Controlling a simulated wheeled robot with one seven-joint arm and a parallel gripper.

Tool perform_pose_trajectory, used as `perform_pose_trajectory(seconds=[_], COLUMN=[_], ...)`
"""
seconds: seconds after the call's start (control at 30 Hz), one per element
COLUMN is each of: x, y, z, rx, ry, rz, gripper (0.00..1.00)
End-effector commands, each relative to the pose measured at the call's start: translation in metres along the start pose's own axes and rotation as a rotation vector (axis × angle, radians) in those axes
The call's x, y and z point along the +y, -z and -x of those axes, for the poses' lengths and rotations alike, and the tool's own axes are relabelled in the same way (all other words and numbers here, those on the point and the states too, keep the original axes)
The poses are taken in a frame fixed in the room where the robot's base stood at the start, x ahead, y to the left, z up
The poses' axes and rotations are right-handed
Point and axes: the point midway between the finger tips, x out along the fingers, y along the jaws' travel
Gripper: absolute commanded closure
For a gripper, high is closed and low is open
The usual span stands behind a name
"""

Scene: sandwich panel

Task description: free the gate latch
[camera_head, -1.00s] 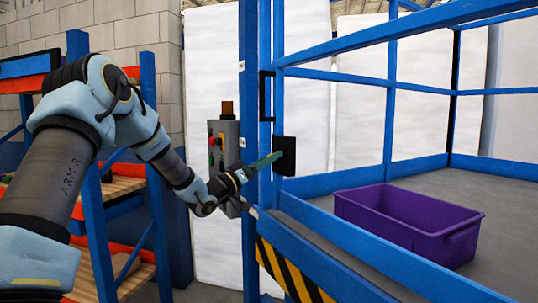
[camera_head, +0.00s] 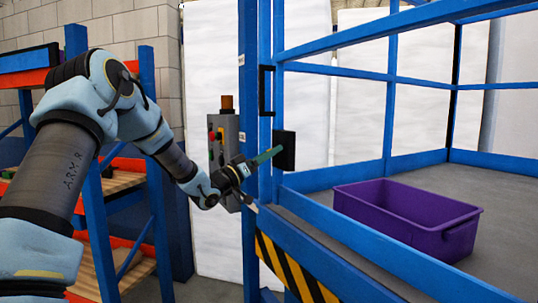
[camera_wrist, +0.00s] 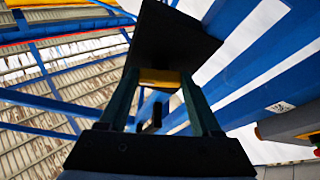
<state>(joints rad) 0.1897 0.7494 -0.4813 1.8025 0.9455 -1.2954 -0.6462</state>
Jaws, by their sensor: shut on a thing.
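The gate latch shows as a black block (camera_head: 285,151) on the blue gate frame, right of the post. In the wrist view the black latch block (camera_wrist: 172,38) fills the top middle, with a yellow piece (camera_wrist: 160,78) at its lower edge. My gripper (camera_head: 276,152) reaches from the left, its teal fingers at the block. In the wrist view my gripper (camera_wrist: 160,84) has a finger on each side of the yellow piece and is shut on it. The exact contact is partly hidden in shadow.
A grey control box (camera_head: 224,140) with buttons and an orange lamp stands behind my wrist. A black handle (camera_head: 265,91) is above the latch. A purple bin (camera_head: 400,228) sits on the platform behind the blue rails. A blue and orange shelf (camera_head: 92,205) stands left.

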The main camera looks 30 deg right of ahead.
Motion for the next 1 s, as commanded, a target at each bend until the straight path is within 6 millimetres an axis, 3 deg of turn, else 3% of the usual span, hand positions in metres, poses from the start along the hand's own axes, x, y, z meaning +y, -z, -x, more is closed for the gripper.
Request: perform_pose_trajectory(seconds=[0.2,1.0], x=[-0.0001,-0.0024], y=[0.0001,-0.0007], z=[0.0001,0.0003], rx=[0.000,0.000], ry=[0.000,-0.127], rz=[0.000,-0.306], gripper=[0.91,0.91])
